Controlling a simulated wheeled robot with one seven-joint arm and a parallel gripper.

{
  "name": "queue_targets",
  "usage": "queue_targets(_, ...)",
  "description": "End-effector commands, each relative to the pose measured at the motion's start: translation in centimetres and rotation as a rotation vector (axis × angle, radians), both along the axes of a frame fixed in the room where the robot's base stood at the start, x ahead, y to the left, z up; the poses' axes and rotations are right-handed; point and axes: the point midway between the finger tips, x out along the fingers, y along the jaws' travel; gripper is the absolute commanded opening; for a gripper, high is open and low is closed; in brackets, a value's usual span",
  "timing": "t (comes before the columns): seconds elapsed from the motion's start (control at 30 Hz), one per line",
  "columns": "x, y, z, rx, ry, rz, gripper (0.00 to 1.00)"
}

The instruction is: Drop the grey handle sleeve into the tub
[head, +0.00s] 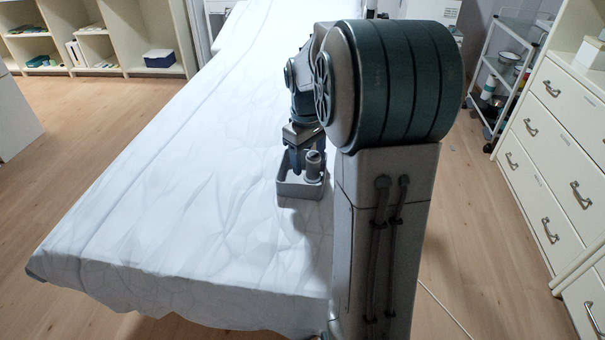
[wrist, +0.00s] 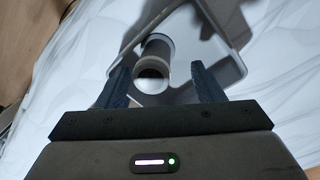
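The grey handle sleeve (head: 314,166) shows within the outline of the grey tub (head: 299,190) in the head view, roughly upright, its top above the rim. In the wrist view the sleeve (wrist: 157,52) is a hollow cylinder between my gripper's (wrist: 160,67) two dark fingers, with a gap on each side. The fingers are apart and do not appear to touch it. The tub (wrist: 238,66) surrounds it there. My gripper (head: 301,160) is low over the tub in the head view. The sleeve's lower end is hidden, so its contact with the tub floor cannot be told.
The tub stands on a couch (head: 180,180) with a wrinkled white sheet, clear to the left. Drawers (head: 555,160) and a wire trolley (head: 505,75) are on the right. Open shelves (head: 110,40) stand at the back left.

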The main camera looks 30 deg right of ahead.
Motion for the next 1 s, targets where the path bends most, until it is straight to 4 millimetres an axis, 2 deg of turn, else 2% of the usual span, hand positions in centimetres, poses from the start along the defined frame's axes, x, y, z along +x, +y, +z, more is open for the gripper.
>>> queue_targets(0.2,0.0,0.0,0.1,0.000,0.000,0.000,0.61)
queue_targets(0.33,0.1,0.0,1.1,-0.001,-0.003,0.000,0.61)
queue_targets(0.73,-0.1,0.5,9.1,-0.002,-0.004,0.000,0.61)
queue_targets(0.9,-0.1,0.6,11.3,0.000,-0.002,0.000,0.61)
queue_targets(1.0,-0.2,0.7,11.8,0.000,0.000,0.000,0.61)
